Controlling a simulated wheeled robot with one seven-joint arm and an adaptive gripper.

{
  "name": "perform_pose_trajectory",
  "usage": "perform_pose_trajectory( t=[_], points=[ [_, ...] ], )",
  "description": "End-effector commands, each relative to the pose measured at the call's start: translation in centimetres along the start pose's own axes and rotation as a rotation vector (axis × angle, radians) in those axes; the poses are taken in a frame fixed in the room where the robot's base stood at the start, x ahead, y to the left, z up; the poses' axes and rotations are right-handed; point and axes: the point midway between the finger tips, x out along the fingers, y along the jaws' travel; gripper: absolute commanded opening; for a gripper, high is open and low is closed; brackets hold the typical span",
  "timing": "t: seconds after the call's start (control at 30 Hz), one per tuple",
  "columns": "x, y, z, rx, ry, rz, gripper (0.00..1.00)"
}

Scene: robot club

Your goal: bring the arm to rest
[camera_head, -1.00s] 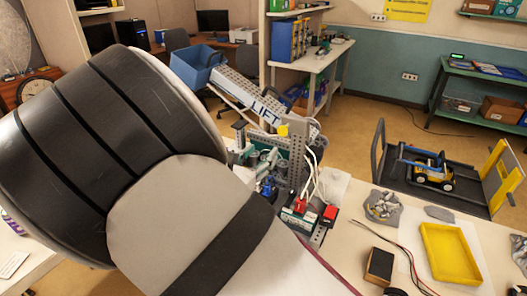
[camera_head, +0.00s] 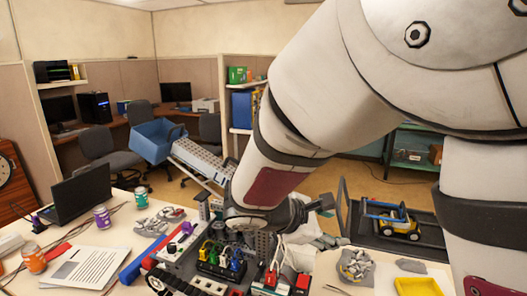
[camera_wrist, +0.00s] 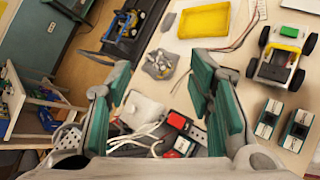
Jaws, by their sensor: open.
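My arm comes down from the upper right in the head view and bends over the workbench (camera_head: 110,238). My gripper (camera_wrist: 158,78) shows in the wrist view with its two green-padded fingers wide apart and nothing between the pads. Below and beyond the fingers lie white cables (camera_wrist: 150,138), a white block (camera_wrist: 140,110) and a red-topped part (camera_wrist: 177,120). In the head view the gripper is at the lower end of the arm, dark and partly hidden, close above the cluttered robot parts.
A yellow tray (camera_wrist: 204,20) and a wheeled vehicle (camera_wrist: 278,62) lie on the bench. A laptop (camera_head: 82,195), cans (camera_head: 102,217) and papers (camera_head: 88,268) are at the left. A grey lift beam (camera_head: 195,155) rises left of my arm. A yellow-blue toy truck (camera_head: 392,222) stands on a dark platform.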

Motion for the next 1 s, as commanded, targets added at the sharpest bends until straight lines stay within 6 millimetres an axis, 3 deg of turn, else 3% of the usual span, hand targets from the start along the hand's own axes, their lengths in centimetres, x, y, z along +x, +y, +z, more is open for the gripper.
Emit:
perform_pose_trajectory(
  t=[0.1, 0.4, 0.7, 1.0],
  points=[
    [0.3, -2.3, 3.5, 0.178, 0.063, -0.129, 0.48],
    [-1.2, -7.9, 9.5, 0.615, 0.213, -0.396, 0.48],
    [-5.0, -12.2, 13.2, 1.052, 0.363, -0.583, 0.48],
    [-9.2, -14.8, 15.0, 1.448, 0.506, -0.686, 0.48]
  ],
)
